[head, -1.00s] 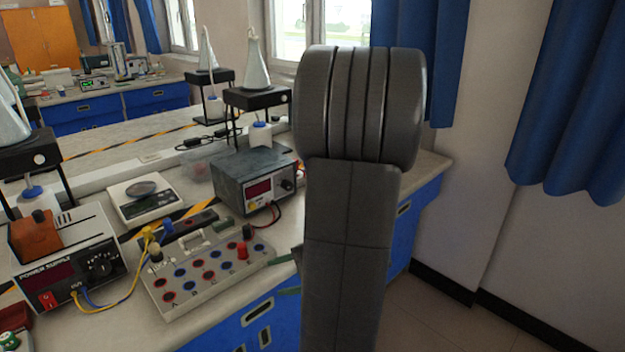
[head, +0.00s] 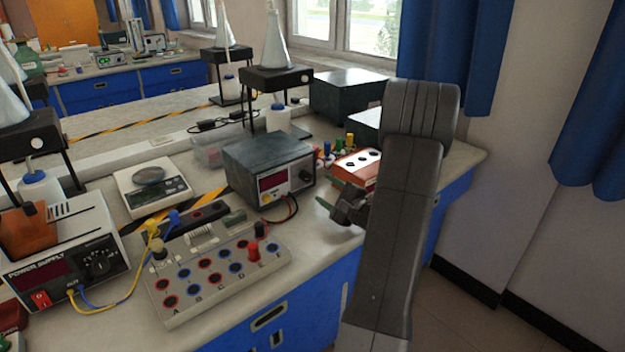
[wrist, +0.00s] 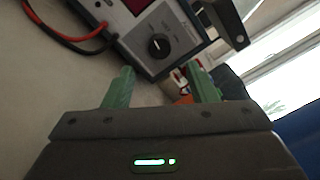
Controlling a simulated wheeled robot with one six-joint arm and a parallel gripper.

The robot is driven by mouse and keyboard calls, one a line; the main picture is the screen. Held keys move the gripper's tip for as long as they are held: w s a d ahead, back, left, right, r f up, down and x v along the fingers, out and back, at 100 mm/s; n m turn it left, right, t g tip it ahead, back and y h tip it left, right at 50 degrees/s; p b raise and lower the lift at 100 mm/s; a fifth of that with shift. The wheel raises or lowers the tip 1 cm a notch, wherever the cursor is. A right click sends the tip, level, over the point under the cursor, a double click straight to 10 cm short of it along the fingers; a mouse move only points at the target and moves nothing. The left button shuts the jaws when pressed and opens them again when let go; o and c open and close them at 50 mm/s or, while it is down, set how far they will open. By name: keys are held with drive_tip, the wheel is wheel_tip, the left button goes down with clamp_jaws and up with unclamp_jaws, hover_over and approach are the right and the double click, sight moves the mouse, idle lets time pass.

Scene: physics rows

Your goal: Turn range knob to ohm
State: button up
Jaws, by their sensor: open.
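A dark grey meter box (head: 262,152) with a red display stands on the bench, red and black leads at its front. Its round black knob (head: 306,176) is on the right of the front face. In the wrist view the knob (wrist: 159,46) shows a pale pointer mark, and the meter's face (wrist: 150,25) is tilted. The labels around it are too small to read. My gripper (head: 328,196) is just right of and in front of the meter. In the wrist view its green fingers (wrist: 160,82) are apart and empty, with the knob beyond the gap, not touched.
A grey terminal board (head: 215,268) with coloured sockets lies left of the meter. A power supply (head: 65,265), a scale (head: 152,190) and flask stands (head: 275,80) stand around. An orange-and-white box (head: 355,165) sits behind my gripper, close by.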

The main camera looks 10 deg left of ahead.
sight(309, 178)
drive_tip(key=x, duration=0.7)
drive_tip(key=shift+w+a+p, duration=0.1)
drive_tip(key=shift+a+p, duration=0.05)
drive_tip(key=shift+p, duration=0.15)
drive_tip(key=c, duration=1)
